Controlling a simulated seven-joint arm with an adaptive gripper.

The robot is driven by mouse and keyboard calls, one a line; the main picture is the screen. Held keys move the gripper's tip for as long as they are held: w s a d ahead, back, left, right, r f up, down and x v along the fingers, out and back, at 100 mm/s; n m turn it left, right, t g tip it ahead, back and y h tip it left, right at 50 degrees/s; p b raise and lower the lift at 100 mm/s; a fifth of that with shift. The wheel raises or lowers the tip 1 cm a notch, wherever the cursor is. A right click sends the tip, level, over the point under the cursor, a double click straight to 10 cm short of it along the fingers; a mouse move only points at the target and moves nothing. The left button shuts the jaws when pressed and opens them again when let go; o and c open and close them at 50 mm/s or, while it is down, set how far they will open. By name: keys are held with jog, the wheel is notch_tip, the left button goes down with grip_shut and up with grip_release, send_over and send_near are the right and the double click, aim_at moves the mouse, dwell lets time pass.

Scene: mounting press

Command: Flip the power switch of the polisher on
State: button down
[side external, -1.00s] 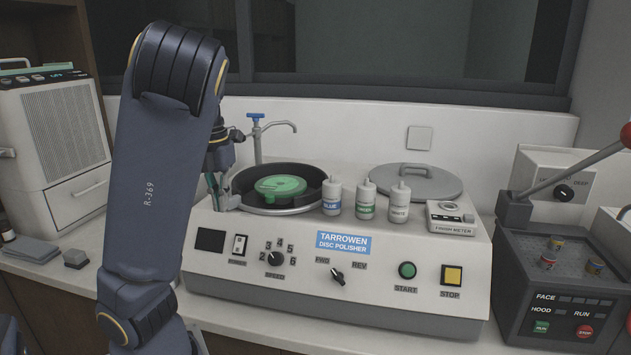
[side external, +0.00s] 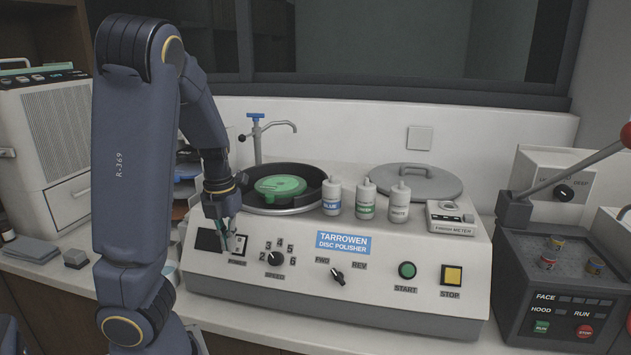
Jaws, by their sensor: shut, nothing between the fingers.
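The disc polisher (side external: 330,306) is a white sloped machine with a dark bowl and a green disc on top. Its power switch (side external: 240,244) is a small rocker in a white frame at the left of the front panel, beside a dark display (side external: 208,240). My gripper (side external: 230,247) is shut and empty, pointing down, with its fingertips at the left edge of the switch. The fingers cover part of the switch and display. I cannot tell whether the tips touch the switch or which way the rocker is tipped.
The speed knob (side external: 275,258) is close to the right of the switch. Three bottles (side external: 364,199) and a finish meter (side external: 450,217) stand on top of the polisher. A tap (side external: 257,135) rises behind the bowl. A dark machine with a lever (side external: 559,290) stands at the right.

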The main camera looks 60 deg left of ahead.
jog(key=shift+w+a+f, duration=0.45)
jog(key=shift+f, duration=0.15)
jog(key=shift+w+a+f, duration=0.4)
jog(key=shift+a+f, duration=0.05)
jog(key=shift+f, duration=0.15)
jog(key=shift+f, duration=0.15)
jog(key=shift+w, duration=0.1)
jog(key=shift+r, duration=0.8)
jog(key=shift+s+d+r, duration=0.95)
jog(key=shift+s+d, duration=0.25)
jog(key=shift+d, duration=0.05)
notch_tip(320, 180, up, 10)
send_over(238, 261)
jog(key=s+d, duration=0.5)
jog(key=shift+w+a+f, duration=0.15)
jog(key=shift+a, duration=0.1)
